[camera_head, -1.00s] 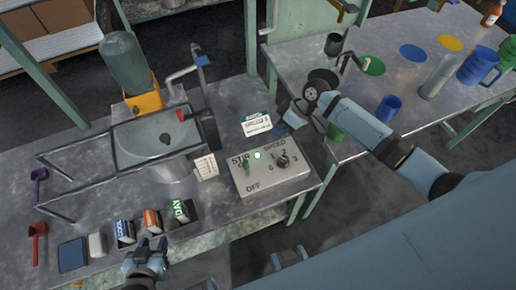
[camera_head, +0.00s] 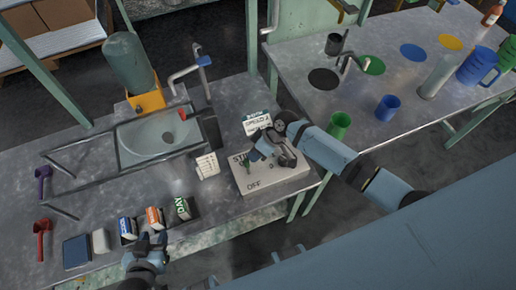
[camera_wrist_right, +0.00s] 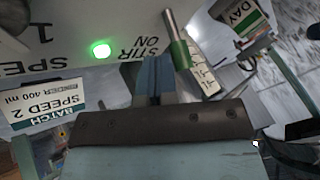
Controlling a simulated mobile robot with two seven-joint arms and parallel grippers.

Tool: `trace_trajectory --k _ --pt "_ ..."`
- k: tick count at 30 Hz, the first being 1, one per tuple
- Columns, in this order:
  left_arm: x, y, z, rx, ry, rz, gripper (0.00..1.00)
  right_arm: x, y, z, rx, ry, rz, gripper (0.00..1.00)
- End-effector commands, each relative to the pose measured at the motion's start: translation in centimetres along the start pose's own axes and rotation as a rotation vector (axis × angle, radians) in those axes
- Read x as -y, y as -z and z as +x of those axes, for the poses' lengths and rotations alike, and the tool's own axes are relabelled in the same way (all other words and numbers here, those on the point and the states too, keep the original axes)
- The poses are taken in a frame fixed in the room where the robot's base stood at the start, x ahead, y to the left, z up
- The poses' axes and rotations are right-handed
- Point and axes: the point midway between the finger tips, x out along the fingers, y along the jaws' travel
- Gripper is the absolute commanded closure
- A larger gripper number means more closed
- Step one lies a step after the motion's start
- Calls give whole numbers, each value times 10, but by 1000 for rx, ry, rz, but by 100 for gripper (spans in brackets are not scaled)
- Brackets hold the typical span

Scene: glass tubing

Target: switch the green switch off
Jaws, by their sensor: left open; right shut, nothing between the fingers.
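The green switch (camera_wrist_right: 178,45) is a metal lever with a green sleeve, beside the STIR ON lettering in the right wrist view. It also shows on the control box (camera_head: 272,186) in the head view as a small green lever (camera_head: 247,164). A green light (camera_wrist_right: 101,49) on the box is lit. My right gripper (camera_wrist_right: 156,75) is shut and empty, its fingertips close beside the switch; whether they touch cannot be told. It covers part of the box in the head view. My left gripper (camera_head: 150,244) is open and empty at the front bench edge.
A speed knob (camera_head: 286,160) is on the box, partly behind my right gripper. A batch card (camera_head: 257,123) stands behind it, and a small white card (camera_head: 207,165) to its left. Small labelled blocks (camera_head: 154,217) stand front left. A blue cup (camera_head: 388,107) is on the other table.

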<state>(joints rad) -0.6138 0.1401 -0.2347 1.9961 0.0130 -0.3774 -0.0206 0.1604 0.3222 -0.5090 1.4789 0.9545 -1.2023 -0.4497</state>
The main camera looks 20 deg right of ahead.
Motion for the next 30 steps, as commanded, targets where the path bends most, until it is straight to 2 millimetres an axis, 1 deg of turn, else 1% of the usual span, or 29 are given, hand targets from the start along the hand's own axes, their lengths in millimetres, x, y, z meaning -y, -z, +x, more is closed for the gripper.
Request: trace_trajectory --k 11,30 --pt "0 -2 0 3 0 0 57 1 -1 0 -5 -4 -5 100" --pt "0 -2 0 4 0 -1 57 7 -5 -2 -74 -62 -72 100"
